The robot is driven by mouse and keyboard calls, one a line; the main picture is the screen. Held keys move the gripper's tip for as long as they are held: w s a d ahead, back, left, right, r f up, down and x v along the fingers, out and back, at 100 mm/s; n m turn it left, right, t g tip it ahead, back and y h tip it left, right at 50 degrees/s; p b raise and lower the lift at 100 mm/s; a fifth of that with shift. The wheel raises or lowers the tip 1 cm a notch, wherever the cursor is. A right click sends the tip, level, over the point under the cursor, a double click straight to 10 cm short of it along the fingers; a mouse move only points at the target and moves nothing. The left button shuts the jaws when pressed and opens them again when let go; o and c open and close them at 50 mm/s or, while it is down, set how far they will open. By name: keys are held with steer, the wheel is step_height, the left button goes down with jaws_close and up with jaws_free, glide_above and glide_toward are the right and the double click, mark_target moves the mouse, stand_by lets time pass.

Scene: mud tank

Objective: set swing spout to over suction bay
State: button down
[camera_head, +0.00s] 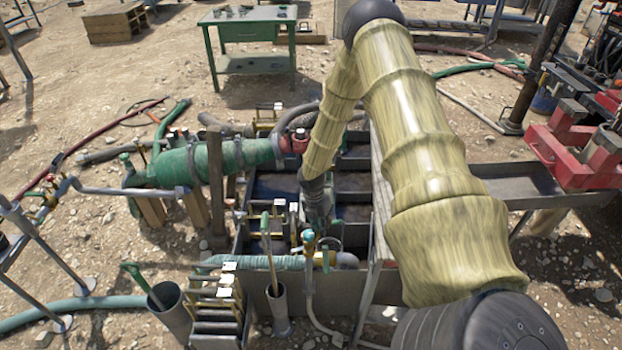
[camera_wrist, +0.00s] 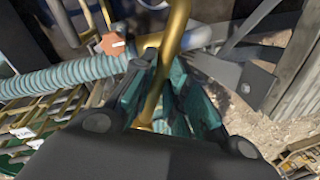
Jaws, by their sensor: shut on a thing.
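My gripper (camera_wrist: 165,92) has teal fingers closed around a brass-coloured curved pipe (camera_wrist: 177,32), which appears to be the swing spout. The pipe passes between the fingers and rises to the top of the wrist view. In the head view my gripper (camera_head: 318,212) points down over the near part of the mud tank (camera_head: 347,297). My own arm and wrist hide much of the spout there. The tank is split into several compartments by dark walls. I cannot tell which one is the suction bay, or which one the spout's mouth is over.
A ribbed teal hose (camera_wrist: 62,78) and an orange knob (camera_wrist: 112,43) lie close left of the gripper. A rack (camera_head: 215,312) and a grey tube holding a tool (camera_head: 278,308) stand in front. A green table (camera_head: 248,22) is behind.

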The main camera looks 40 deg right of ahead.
stand_by(0.5)
steer(key=c, duration=1.4)
jaws_free()
steer(key=shift+w, duration=0.1)
steer(key=shift+w+a+r, duration=0.15)
steer(key=shift+w+r, duration=0.15)
steer(key=shift+r, duration=1.65)
steer(key=shift+w+a+r, duration=0.1)
steer(key=shift+w+r, duration=0.15)
steer(key=shift+r, duration=1.75)
steer(key=shift+w+a+r, duration=0.15)
steer(key=shift+w+r, duration=0.15)
steer(key=shift+r, duration=1.65)
